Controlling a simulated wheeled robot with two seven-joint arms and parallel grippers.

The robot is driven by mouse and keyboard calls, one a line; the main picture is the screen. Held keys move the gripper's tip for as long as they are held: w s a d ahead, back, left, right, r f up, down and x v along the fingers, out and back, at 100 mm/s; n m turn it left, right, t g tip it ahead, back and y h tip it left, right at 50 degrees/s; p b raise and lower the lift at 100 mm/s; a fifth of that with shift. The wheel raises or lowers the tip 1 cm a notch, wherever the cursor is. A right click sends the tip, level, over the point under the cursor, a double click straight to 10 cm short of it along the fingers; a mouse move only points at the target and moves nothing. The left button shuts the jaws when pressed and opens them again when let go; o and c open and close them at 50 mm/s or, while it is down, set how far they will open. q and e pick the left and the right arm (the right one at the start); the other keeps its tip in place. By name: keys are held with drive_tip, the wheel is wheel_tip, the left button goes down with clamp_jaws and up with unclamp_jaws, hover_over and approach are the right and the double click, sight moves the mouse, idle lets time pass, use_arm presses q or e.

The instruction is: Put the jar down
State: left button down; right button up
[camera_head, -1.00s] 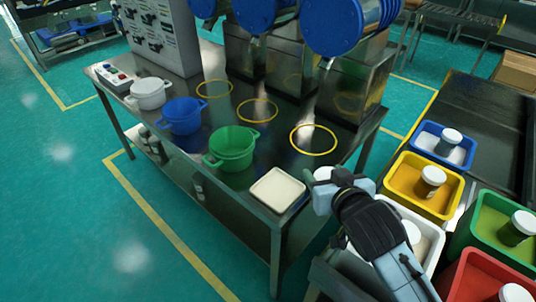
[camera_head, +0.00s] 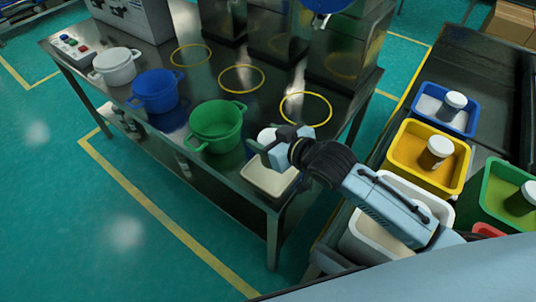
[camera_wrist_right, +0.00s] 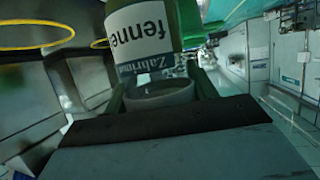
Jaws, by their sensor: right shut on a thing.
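My right gripper (camera_head: 270,147) is shut on a jar (camera_head: 266,134), whose white lid shows in the head view. The jar is over or just behind the cream square tray (camera_head: 262,184) at the table's right front corner. I cannot tell whether it touches the tray or table. In the right wrist view, the jar's body (camera_wrist_right: 145,38) is green with a white label reading "fenne…", between the fingers of my right gripper (camera_wrist_right: 160,95). My left gripper is not in view.
The green pot (camera_head: 215,132) stands just left of the gripper, with the blue pot (camera_head: 155,97) and white pot (camera_head: 115,71) further left. A yellow ring (camera_head: 305,93) marks the table behind. Yellow (camera_head: 398,160) and blue bins (camera_head: 432,101) with jars stand at the right.

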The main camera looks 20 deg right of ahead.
drive_tip(key=shift+f, duration=0.7)
wheel_tip(320, 180, down, 3)
drive_tip(key=shift+f+b, duration=0.1)
drive_tip(key=shift+b, duration=0.5)
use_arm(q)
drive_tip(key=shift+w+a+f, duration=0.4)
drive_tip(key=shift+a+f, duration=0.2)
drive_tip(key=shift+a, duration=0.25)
use_arm(e)
drive_tip(key=shift+f, duration=0.1)
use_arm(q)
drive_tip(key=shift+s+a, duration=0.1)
use_arm(e)
drive_tip(key=o, duration=1)
drive_tip(key=shift+o, duration=0.2)
